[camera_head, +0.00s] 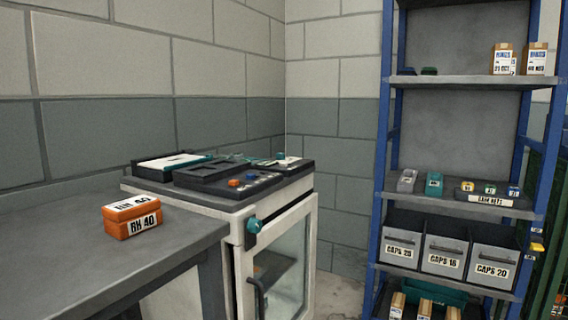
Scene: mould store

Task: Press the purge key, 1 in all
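A white cabinet (235,240) with a glass door stands in the corner. On its dark top is a control panel (262,187) with an orange key (234,183) and a blue key (250,177) near the front edge. Any lettering by these keys is too small to read, so I cannot tell which is the purge key. Neither of my grippers is in view.
A grey bench (165,245) bears an orange box (131,214) at the left. A blue-framed rack (383,150) at the right holds grey bins (443,256) and small boxes (503,59). A teal knob (253,225) juts from the cabinet front. Some floor shows between cabinet and rack.

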